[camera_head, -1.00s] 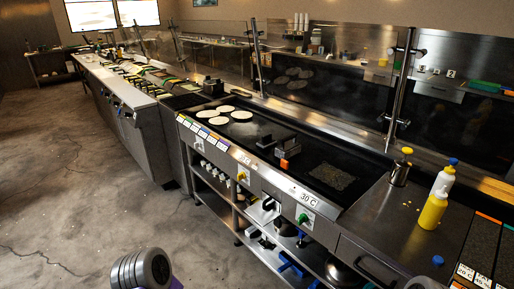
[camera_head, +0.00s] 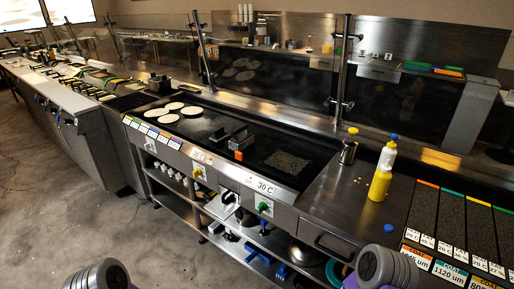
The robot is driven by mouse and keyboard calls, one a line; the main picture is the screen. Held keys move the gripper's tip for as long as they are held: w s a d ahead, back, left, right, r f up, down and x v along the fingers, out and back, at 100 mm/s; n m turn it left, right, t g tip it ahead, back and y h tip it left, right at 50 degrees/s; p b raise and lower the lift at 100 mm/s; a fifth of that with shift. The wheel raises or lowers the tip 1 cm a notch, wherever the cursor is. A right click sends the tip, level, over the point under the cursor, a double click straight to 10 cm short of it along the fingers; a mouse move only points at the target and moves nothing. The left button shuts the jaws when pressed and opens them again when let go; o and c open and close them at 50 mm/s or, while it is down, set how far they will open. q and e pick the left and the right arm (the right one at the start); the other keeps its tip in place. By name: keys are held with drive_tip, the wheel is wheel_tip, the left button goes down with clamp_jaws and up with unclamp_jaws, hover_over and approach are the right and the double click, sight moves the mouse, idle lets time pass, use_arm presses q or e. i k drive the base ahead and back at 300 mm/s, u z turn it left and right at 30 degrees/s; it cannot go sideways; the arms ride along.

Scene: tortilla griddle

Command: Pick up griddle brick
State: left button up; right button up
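A dark block-like tool (camera_head: 232,137) sits on the black griddle plate (camera_head: 262,141), right of the tortillas. It may be the griddle brick, but it is too small to be sure. A small orange piece (camera_head: 238,155) is at its near side, by the griddle's front edge. A second dark block (camera_head: 160,84) stands at the griddle's far left end. My grey rounded arm parts show at the bottom left and bottom right. Neither gripper's fingers are in view. Nothing of mine touches the griddle.
Several tortillas (camera_head: 166,118) lie on the griddle's left. Brown residue (camera_head: 287,160) covers a patch on its right. A yellow bottle (camera_head: 380,183), a white bottle (camera_head: 387,154) and a metal shaker (camera_head: 348,150) stand on the right counter. Metal posts rise behind. Open floor lies at the left.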

sight(239, 142)
drive_tip(key=u, duration=0.45)
drive_tip(key=i, duration=0.45)
drive_tip(key=u, duration=0.75)
drive_tip(key=i, duration=0.75)
drive_tip(key=z, duration=0.15)
